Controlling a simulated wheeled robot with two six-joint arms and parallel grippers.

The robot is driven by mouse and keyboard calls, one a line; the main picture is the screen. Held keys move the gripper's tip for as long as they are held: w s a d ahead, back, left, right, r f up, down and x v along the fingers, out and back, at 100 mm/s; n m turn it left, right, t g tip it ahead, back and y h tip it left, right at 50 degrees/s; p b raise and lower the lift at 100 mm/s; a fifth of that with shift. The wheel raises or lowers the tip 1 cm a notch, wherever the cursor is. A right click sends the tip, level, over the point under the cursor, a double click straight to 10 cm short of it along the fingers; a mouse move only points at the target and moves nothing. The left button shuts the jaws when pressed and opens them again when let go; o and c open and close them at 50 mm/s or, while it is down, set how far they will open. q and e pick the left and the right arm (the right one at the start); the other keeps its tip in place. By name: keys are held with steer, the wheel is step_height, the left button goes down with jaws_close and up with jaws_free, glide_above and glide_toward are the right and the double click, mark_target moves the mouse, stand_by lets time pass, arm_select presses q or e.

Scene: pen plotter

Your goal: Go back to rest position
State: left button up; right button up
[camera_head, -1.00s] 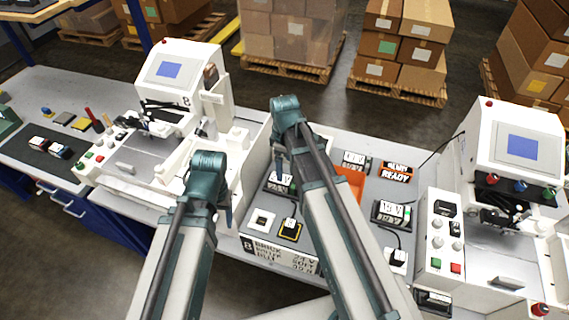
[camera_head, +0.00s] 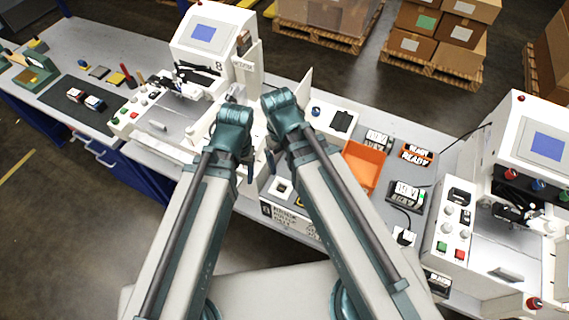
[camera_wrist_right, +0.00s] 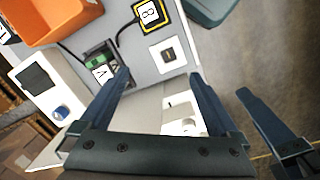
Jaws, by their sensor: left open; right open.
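My left gripper (camera_head: 250,174) hangs below its teal wrist in the middle of the head view, in front of the left white plotter (camera_head: 208,35). My right gripper (camera_head: 271,163) hangs just right of it, close beside it, over the workbench. Both are mostly hidden by my wrists in the head view. In the right wrist view my right gripper (camera_wrist_right: 158,75) is open, its two dark fingers apart with nothing between them. One finger of the left gripper (camera_wrist_right: 265,125) shows to its right. Both grippers are empty.
An orange bin (camera_head: 362,165) and black devices (camera_head: 405,196) lie on the bench to the right. A second white plotter (camera_head: 525,135) stands at far right. A dark mat (camera_head: 75,108) with small parts lies at left. Boxes on pallets (camera_head: 440,40) stand behind.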

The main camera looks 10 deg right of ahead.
steer(key=s+m, duration=0.1)
steer(key=s+a, duration=0.1)
steer(key=s, duration=0.1)
steer(key=shift+a+m, duration=0.2)
steer(key=shift+m, duration=0.2)
step_height(320, 180, down, 11)
steer(key=b, duration=1.1)
steer(key=shift+f, duration=0.15)
steer(key=shift+r, duration=0.2)
